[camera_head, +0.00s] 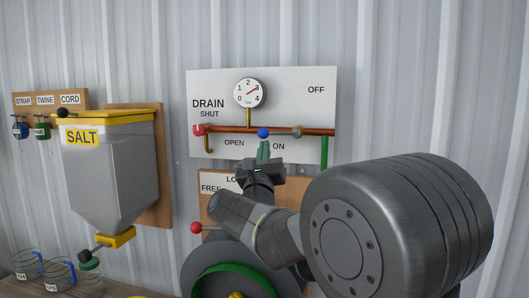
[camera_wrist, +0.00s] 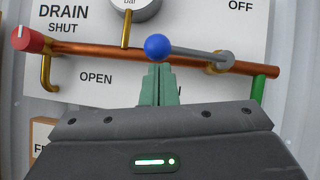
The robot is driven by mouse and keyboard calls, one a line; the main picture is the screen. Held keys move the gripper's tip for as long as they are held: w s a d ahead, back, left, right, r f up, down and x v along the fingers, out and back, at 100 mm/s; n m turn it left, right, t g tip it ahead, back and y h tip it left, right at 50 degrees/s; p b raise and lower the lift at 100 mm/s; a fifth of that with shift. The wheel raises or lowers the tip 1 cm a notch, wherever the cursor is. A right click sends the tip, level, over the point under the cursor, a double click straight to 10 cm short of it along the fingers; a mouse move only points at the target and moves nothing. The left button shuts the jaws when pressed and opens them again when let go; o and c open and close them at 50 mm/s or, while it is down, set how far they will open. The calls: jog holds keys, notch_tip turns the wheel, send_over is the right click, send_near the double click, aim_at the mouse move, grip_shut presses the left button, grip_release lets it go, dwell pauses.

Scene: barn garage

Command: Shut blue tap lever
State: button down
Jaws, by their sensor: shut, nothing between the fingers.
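The blue tap lever is a grey rod with a blue ball knob (camera_head: 263,132) on a copper pipe (camera_head: 230,129). In the wrist view the rod (camera_wrist: 190,52) runs left from its hub (camera_wrist: 222,61), nearly along the pipe, to the blue ball (camera_wrist: 158,46). OFF is printed at the board's upper right; ON is below the pipe, partly hidden in the wrist view. My gripper (camera_head: 263,147) has its green fingers shut and empty. The fingertips (camera_wrist: 159,68) are just below the blue ball; I cannot tell whether they touch it.
A salt hopper (camera_head: 105,170) hangs left. Jugs (camera_head: 60,274) stand lower left. The wall above the board is clear.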

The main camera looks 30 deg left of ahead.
jog(key=shift+a+m+b, duration=0.1)
jog(key=shift+m+b, duration=0.4)
jog(key=shift+b, duration=0.15)
jog(key=m+h+b, duration=0.1)
jog(key=m+b, duration=0.1)
jog(key=r+m+t+h+b, duration=0.1)
jog(key=m+h+b, duration=0.1)
jog(key=r+m+t+h+b, duration=0.1)
jog(key=m+h+b, duration=0.1)
jog(key=b, duration=0.1)
jog(key=shift+s+a+r+m, duration=0.1)
jog(key=shift+s+a+m, duration=0.1)
jog(key=shift+a+m, duration=0.2)
jog(key=m+h+b, duration=0.1)
jog(key=r+m+h+b, duration=0.1)
jog(key=m, duration=0.1)
jog(key=shift+r+h, duration=0.3)
jog(key=shift+h, duration=0.1)
notch_tip(320, 180, up, 8)
jog(key=f+m+g+h+b, duration=0.1)
jog(key=m+g+h, duration=0.55)
jog(key=m, duration=0.85)
send_over(263, 131)
jog(key=d, duration=0.4)
jog(key=t+h, duration=0.1)
jog(key=t, duration=0.1)
jog(key=shift+d+r+g, duration=0.25)
jog(key=shift+d+r, duration=0.05)
jog(key=shift+r, duration=0.15)
